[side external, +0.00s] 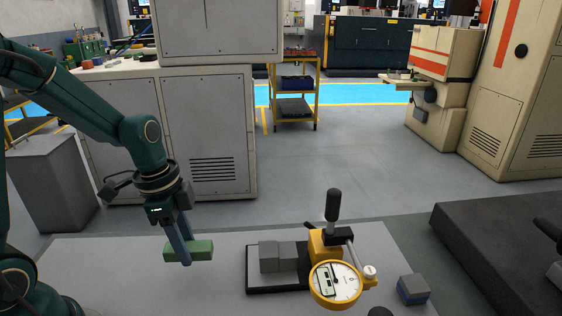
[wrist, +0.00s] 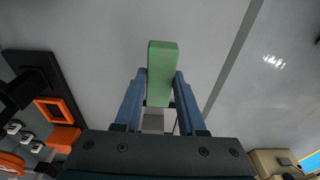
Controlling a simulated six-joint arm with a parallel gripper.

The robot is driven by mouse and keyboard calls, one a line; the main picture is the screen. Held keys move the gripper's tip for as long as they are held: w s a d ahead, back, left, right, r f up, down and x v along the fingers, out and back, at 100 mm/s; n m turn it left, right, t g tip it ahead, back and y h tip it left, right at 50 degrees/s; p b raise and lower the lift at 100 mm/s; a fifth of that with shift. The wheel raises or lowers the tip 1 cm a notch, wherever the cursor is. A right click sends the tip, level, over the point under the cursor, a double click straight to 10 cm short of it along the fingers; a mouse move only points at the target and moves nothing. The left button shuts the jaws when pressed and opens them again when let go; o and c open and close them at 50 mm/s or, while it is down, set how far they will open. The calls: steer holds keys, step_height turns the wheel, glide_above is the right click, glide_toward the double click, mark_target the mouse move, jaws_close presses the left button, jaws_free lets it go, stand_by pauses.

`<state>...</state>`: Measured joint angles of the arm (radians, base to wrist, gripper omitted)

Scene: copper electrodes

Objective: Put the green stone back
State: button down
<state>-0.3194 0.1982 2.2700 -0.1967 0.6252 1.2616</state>
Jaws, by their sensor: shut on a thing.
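The green stone (side external: 200,249) is a pale green rectangular block. In the side view it is level, between the blue fingers of my gripper (side external: 185,257), over the left part of the grey table. In the wrist view the green stone (wrist: 160,75) stretches away from me between the two fingers of my gripper (wrist: 160,82), which are shut on its sides. I cannot tell whether the stone touches the table or is held a little above it.
A black tray (side external: 252,278) with grey blocks (side external: 281,257) is to the right. Beside it stands a yellow dial gauge (side external: 337,285) with an upright black handle. A grey-blue block (side external: 413,289) lies at the table's right. The table (side external: 110,265) is bare left of the stone.

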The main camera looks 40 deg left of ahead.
mark_target(197, 274)
steer(key=shift+w+d+f, duration=0.2)
steer(key=shift+d+f, duration=0.2)
steer(key=shift+f, duration=1.85)
steer(key=shift+f, duration=0.2)
steer(key=c, duration=0.5)
jaws_free()
steer(key=shift+r, duration=0.1)
